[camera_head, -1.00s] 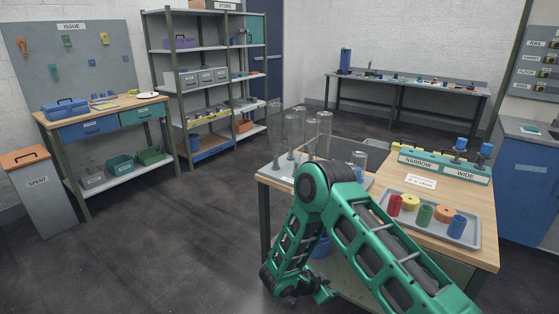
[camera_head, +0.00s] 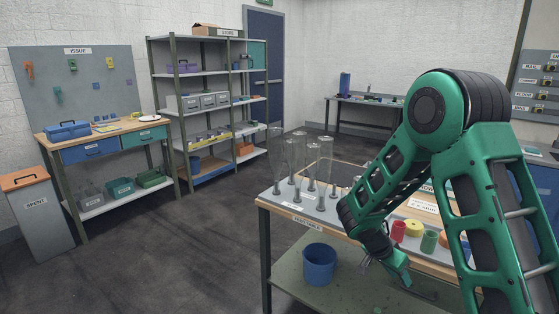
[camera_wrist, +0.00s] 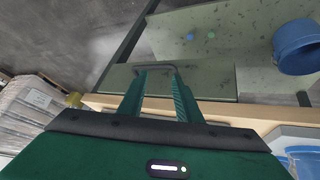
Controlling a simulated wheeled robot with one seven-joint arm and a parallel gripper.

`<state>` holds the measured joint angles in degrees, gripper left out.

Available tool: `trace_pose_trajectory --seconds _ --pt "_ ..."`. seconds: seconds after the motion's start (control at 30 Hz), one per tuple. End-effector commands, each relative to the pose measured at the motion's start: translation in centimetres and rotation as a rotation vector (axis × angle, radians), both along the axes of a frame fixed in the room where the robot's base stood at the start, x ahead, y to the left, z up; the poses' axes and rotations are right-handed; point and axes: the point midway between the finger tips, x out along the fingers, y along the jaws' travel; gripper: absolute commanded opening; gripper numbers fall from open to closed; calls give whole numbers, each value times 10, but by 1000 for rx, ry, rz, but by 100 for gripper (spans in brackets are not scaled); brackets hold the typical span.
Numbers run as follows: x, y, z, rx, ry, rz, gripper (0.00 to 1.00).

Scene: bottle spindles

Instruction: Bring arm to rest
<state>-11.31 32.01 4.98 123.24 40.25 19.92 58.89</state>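My gripper (camera_head: 386,272) hangs low at the front of the wooden workbench, beside its lower shelf, with my green arm folded above it. In the wrist view my gripper (camera_wrist: 156,82) has its two green fingers apart, with no object held between them. A grey curved bar shows just past the fingertips; I cannot tell whether they touch it. My arm hides much of the bench's right side in the head view.
Several clear bottles (camera_head: 311,165) stand on spindles at the bench's left end. A blue bucket (camera_head: 319,264) sits on the lower shelf (camera_head: 296,288). Red (camera_head: 398,231) and green (camera_head: 429,241) pieces stand near my arm. Floor to the left is clear.

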Motion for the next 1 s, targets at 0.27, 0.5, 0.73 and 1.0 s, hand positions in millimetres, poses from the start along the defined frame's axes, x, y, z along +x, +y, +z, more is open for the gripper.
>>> trace_pose_trajectory --seconds 0.27,0.5,0.73,1.0 --pt "-68 -51 77 94 121 21 31" --pt "-140 -74 126 207 208 78 31" --pt "-215 -79 159 330 262 170 31" --pt "-298 -64 182 472 284 325 31"
